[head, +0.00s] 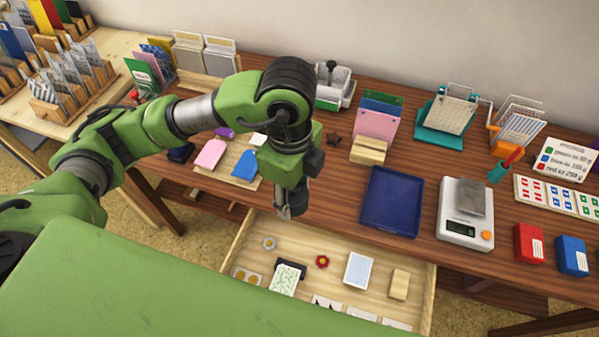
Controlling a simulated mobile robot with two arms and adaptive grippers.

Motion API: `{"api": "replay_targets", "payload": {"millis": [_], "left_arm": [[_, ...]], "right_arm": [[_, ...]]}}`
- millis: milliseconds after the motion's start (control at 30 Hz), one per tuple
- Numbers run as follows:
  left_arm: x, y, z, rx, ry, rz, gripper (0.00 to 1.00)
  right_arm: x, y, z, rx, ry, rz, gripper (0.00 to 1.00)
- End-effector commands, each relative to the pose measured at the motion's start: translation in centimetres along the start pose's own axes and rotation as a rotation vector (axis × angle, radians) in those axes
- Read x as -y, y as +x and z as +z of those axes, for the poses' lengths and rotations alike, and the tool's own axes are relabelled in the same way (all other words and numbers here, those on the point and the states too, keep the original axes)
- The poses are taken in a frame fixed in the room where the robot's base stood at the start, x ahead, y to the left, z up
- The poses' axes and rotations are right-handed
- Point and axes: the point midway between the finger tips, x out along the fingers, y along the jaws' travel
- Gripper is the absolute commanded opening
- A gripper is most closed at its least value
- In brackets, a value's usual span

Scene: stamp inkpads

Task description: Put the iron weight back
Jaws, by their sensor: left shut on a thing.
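My left gripper (291,206) points down over the back edge of the open drawer (431,290). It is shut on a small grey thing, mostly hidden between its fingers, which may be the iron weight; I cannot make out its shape. I cannot tell from here what that thing is. My right gripper is not in view.
An empty-looking blue tray (392,202) lies left of the scale. Red (528,244) and blue (572,255) boxes stand right of it. Racks line the back.

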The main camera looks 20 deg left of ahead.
Motion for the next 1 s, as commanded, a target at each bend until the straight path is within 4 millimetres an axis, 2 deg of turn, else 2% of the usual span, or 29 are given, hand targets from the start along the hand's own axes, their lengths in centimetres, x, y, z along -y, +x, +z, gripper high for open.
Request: {"api": "replay_targets", "payload": {"millis": [167,500,733,1000], "left_arm": [[2.2,0.7,1.2,0.001,-0.023,-0.002,0.00],[8.4,3.9,4.2,0.002,-0.019,-0.003,0.00],[11.0,7.8,5.3,0.000,-0.016,-0.003,0.00],[12.1,9.3,5.8,-0.001,-0.014,-0.004,0.00]], "right_arm": [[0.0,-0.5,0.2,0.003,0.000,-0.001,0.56],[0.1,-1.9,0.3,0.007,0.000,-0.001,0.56],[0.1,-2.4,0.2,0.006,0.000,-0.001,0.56],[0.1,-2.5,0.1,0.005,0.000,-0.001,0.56]]}}
